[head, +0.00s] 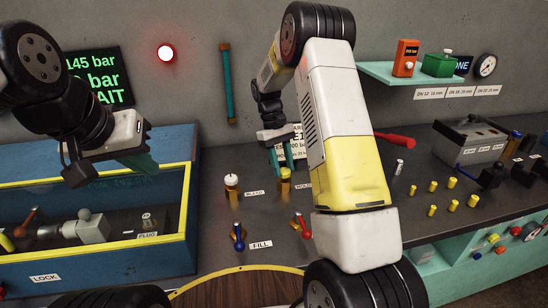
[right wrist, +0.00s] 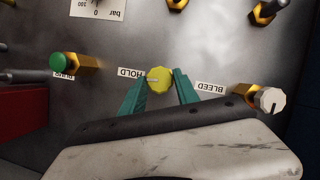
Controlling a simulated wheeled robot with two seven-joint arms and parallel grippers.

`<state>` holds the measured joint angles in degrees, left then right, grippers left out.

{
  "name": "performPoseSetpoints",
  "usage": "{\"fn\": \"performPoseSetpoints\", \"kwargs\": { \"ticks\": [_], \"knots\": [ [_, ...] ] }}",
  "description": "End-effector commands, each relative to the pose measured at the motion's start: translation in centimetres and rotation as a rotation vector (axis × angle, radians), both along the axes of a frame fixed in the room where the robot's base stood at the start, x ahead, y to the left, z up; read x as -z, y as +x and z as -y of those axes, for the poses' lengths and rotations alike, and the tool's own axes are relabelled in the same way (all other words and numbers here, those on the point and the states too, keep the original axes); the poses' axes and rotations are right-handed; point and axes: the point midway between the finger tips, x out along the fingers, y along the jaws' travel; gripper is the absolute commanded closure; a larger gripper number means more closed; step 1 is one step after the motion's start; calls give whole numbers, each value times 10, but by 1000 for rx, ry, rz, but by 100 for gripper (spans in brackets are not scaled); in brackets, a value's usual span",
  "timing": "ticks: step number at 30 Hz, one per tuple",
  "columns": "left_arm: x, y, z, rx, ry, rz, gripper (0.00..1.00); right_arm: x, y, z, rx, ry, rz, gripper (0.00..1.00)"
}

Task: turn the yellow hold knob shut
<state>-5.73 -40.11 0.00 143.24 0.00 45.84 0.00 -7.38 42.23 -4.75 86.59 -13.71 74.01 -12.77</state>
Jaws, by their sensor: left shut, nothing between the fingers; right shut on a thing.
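The yellow hold knob (right wrist: 158,80) sits on a brass fitting beside the HOLD label, with a pale pointer line on its face. It also shows in the head view (head: 285,173), below my right gripper (head: 283,158). In the right wrist view the teal fingers of my right gripper (right wrist: 158,90) are on both sides of the knob, closed on it. How far the knob is turned I cannot tell. My left gripper (head: 141,162) is shut and empty, above the blue crate at the left.
The white bleed knob (right wrist: 270,100) and green pump knob (right wrist: 62,60) flank the hold knob. A blue valve lever (head: 238,237) and a red lever (head: 303,225) stand in front. The blue crate (head: 95,270) is at left.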

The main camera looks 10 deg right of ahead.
Motion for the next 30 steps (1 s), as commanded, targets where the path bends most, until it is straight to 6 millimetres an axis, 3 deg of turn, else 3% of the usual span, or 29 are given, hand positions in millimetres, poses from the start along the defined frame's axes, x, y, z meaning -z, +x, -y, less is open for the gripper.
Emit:
{"fn": "performPoseSetpoints", "kwargs": {
  "ticks": [9,25,26,29,30],
  "knots": [
    [0,0,0,0,0,0,100,-1,1,1,120,0,3,100],
    [0,0,0,0,0,0,100,-1,1,1,143,1,4,100],
    [0,0,0,0,0,0,100,-1,1,1,143,1,4,61],
    [0,0,0,0,0,0,100,-1,1,1,142,1,3,42],
    [0,0,0,0,0,0,100,-1,1,1,142,1,3,41]
  ]
}}
